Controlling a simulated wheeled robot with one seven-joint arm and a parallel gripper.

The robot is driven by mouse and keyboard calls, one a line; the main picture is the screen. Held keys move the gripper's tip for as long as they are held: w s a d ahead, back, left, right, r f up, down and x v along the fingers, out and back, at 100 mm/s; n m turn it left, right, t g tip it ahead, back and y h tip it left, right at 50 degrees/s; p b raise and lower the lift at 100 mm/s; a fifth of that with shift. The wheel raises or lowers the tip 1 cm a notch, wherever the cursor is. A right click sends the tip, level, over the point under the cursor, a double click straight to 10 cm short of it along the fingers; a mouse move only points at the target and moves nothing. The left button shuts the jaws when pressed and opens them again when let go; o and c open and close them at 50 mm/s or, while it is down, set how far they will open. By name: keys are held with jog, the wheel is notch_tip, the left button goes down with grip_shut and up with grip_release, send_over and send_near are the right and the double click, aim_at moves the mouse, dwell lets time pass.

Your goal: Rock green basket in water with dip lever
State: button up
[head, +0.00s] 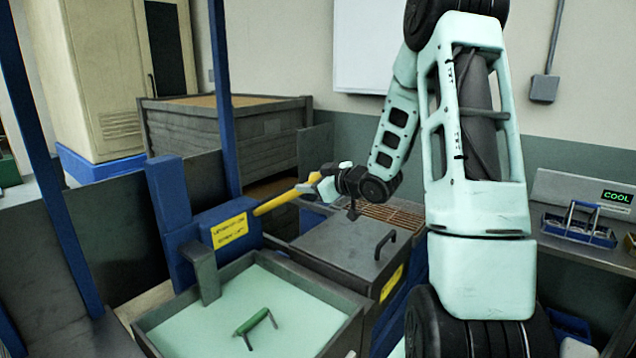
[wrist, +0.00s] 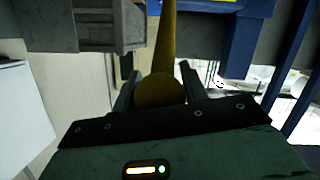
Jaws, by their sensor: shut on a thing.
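The yellow dip lever (head: 284,198) slants up to the right from a blue housing (head: 180,220) with a yellow label. My gripper (head: 322,186) is shut on the lever's outer end. In the wrist view the lever (wrist: 167,45) runs away from its round end, which sits between the jaws of my gripper (wrist: 160,95). The water tank (head: 330,292) stands in front of the housing, filled with pale green water (head: 215,325). A green handle of the basket (head: 252,321) shows at the water surface; the rest of the basket is hidden under the water.
A dark lidded box (head: 335,247) with a handle stands right of the tank, close below my gripper. An orange grate (head: 395,217) lies behind it. Blue posts (head: 226,100) rise at the left. A bench (head: 575,248) at right holds a blue rack (head: 578,230) and a COOL display (head: 616,196).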

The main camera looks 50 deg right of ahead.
jog(key=shift+w+r, duration=0.85)
jog(key=shift+r, duration=0.25)
jog(key=o, duration=1.4)
jog(key=shift+a, duration=0.1)
jog(key=shift+c, duration=0.2)
jog(key=shift+f, duration=0.1)
jog(key=shift+s, duration=0.2)
jog(key=b+v, duration=0.2)
jog(key=v, duration=1.5)
